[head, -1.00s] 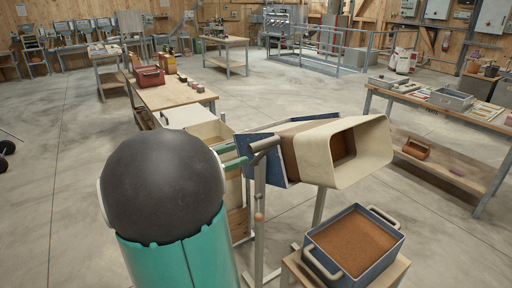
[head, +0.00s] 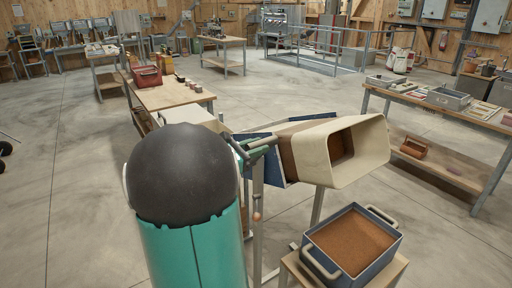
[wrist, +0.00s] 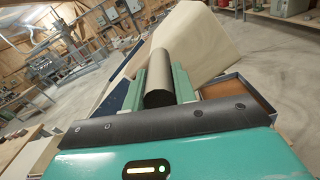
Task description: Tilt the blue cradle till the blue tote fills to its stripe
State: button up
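The blue cradle (head: 257,148) carries a cream bin (head: 350,178) tipped toward the right, with brown feed (head: 336,149) inside its mouth. The blue tote (head: 371,269) stands below the mouth, holding brown feed close to its rim. I cannot make out its stripe. In the wrist view the tote's corner (wrist: 233,77) shows behind the bin. My gripper (wrist: 161,90) has its green fingers on both sides of the cradle's beige, dark-ended handle (wrist: 163,62), closed on it. In the head view my arm partly hides the gripper (head: 243,150).
The tote rests on a small wooden stand (head: 292,267) beside the cradle's metal post (head: 258,200). A workbench (head: 440,108) with trays stands at the right. A wooden table (head: 170,95) with a red toolbox (head: 147,76) stands behind my arm. Open floor lies between them.

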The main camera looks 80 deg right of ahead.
grip_shut()
jog(key=shift+w, duration=0.1)
jog(key=shift+w+d+r, duration=0.3)
jog(key=shift+r, duration=0.1)
jog(key=w+d+r+n, duration=0.2)
jog(key=w+d+n, duration=0.9)
jog(key=w+d, duration=0.5)
jog(key=shift+w+d+r+n, duration=0.3)
jog(key=shift+w+n, duration=0.1)
jog(key=shift+w, duration=1.1)
jog(key=shift+f, duration=0.1)
